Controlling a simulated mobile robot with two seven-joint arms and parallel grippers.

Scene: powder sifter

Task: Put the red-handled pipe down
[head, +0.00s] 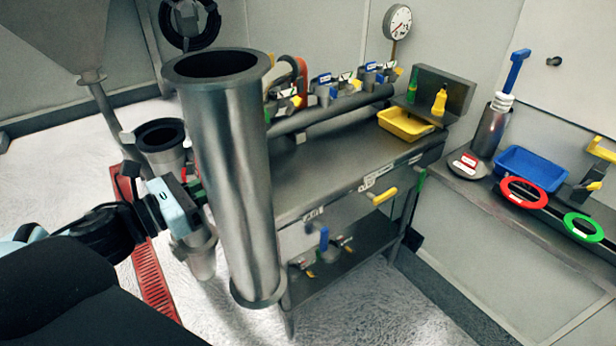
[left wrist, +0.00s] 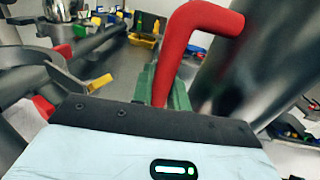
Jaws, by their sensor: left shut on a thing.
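The red-handled pipe (head: 235,180) is a large steel tube with a flange at each end. It stands nearly upright in the head view, in front of the table's left end. I cannot tell whether its lower end touches anything. Its red handle (left wrist: 185,40) shows in the left wrist view, with the steel tube (left wrist: 240,70) to the right. My left gripper (head: 195,188) is at the pipe's left side, its green fingers (left wrist: 165,92) shut on the red handle. The pipe mostly hides the handle in the head view. My right gripper is not in view.
A steel table (head: 330,170) behind the pipe holds valves, a long horizontal pipe (head: 335,112) and a yellow tray (head: 408,125). A lower shelf (head: 350,265) holds more fittings. A side bench carries a blue tray (head: 532,167). A red floor grating (head: 152,275) lies left. White floor is open there.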

